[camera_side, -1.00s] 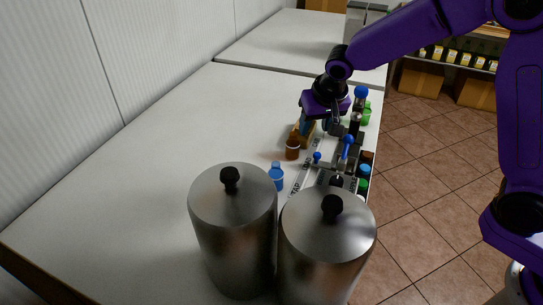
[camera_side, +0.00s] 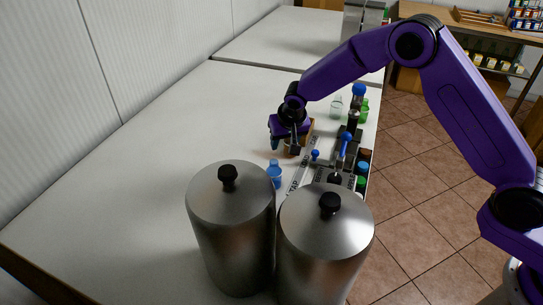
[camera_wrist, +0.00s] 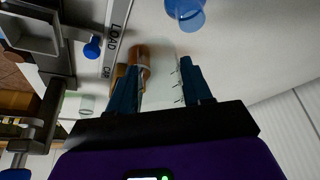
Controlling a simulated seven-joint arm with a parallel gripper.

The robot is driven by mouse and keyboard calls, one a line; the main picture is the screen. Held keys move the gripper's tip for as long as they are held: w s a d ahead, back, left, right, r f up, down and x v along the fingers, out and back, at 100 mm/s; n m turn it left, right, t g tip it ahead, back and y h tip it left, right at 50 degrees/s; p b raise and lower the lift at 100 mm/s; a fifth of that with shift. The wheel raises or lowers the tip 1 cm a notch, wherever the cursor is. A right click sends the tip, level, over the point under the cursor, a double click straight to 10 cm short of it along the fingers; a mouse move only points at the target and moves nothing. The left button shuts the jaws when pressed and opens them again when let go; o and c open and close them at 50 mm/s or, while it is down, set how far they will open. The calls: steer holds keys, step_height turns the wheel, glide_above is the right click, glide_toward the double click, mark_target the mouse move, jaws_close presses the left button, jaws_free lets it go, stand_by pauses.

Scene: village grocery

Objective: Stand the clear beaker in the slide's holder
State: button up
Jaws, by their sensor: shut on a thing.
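My gripper (camera_side: 284,147) is over the white table, left of the label strip. In the wrist view its two dark teal fingers (camera_wrist: 160,85) stand apart, shut on a faint see-through thing (camera_wrist: 162,62) that looks like the clear beaker; its outline is hard to make out. A square, open grey holder (camera_wrist: 32,34) on a dark rail shows at upper left of the wrist view, beside a blue knob (camera_wrist: 92,47). The knob also shows in the side view (camera_side: 315,155). The holder is hard to pick out in the side view.
A brown bottle (camera_wrist: 138,62) lies close to the fingers in view. Two large steel canisters (camera_side: 232,225) (camera_side: 325,240) fill the front. A clear jar (camera_side: 336,107) stands behind. The table's left is free.

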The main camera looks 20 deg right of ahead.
steer(key=w+f, duration=0.1)
steer(key=f, duration=0.1)
steer(key=w+a+f, duration=0.1)
steer(key=w+f, duration=0.2)
steer(key=f, duration=0.1)
steer(key=shift+w+a, duration=0.35)
steer(key=shift+w, duration=0.05)
steer(key=shift+f, duration=1.5)
steer(key=shift+f, duration=0.2)
steer(key=o, duration=1)
steer(key=shift+r, duration=0.15)
steer(key=shift+v, duration=6.05)
steer(key=shift+a, duration=0.1)
